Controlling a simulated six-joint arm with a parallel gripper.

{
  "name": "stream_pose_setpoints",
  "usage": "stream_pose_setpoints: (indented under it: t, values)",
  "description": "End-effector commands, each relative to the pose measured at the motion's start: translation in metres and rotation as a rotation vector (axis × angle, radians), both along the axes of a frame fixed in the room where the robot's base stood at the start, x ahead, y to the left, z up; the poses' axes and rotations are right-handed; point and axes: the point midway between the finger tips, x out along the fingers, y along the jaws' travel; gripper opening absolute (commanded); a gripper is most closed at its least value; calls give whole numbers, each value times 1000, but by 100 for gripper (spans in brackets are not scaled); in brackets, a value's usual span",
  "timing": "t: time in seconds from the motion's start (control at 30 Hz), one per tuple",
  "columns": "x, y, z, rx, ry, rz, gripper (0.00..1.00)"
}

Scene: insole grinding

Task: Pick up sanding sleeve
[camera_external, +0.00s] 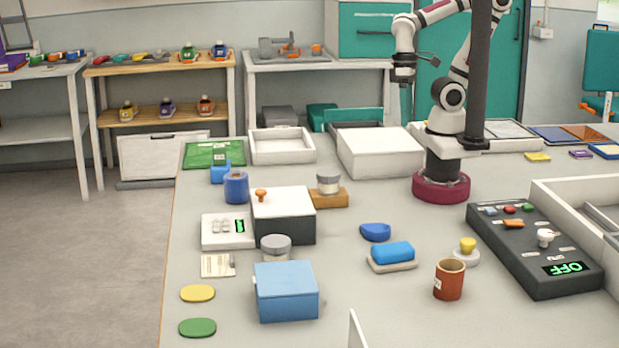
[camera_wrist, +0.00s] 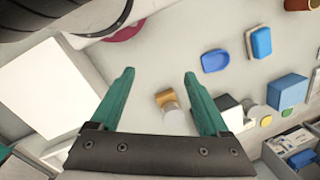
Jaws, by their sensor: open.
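A red-brown hollow cylinder with a pale label (camera_external: 449,281) stands upright on the table at the front right of centre. It looks like the sanding sleeve, though I cannot be sure. Its edge also shows at the top right of the wrist view (camera_wrist: 299,4). A blue cylinder (camera_external: 236,189) stands at the left of the table. My gripper (camera_external: 404,76) is raised high above the back of the table, far from both cylinders. In the wrist view its two teal fingers (camera_wrist: 160,73) are spread apart with nothing between them.
A wooden block (camera_external: 330,199) holds a grey-topped cylinder. A blue dish (camera_external: 375,232), a blue block on a pale base (camera_external: 392,253) and a yellow-knobbed piece (camera_external: 467,247) stand near the red-brown cylinder. A dark control panel (camera_external: 534,250) reads OFF. A blue box (camera_external: 286,292) stands front left.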

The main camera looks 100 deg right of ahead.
Motion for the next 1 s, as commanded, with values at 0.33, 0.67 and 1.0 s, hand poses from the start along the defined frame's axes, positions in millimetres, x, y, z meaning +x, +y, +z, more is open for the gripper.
stream_pose_setpoints:
  t: [0.33, 0.67, 1.0]
  values:
    - [0, 0, 0, 0, 0, 0, 79]
    - [0, 0, 0, 0, 0, 0, 100]
    - [63, 21, -9, -384, 123, 1001, 100]
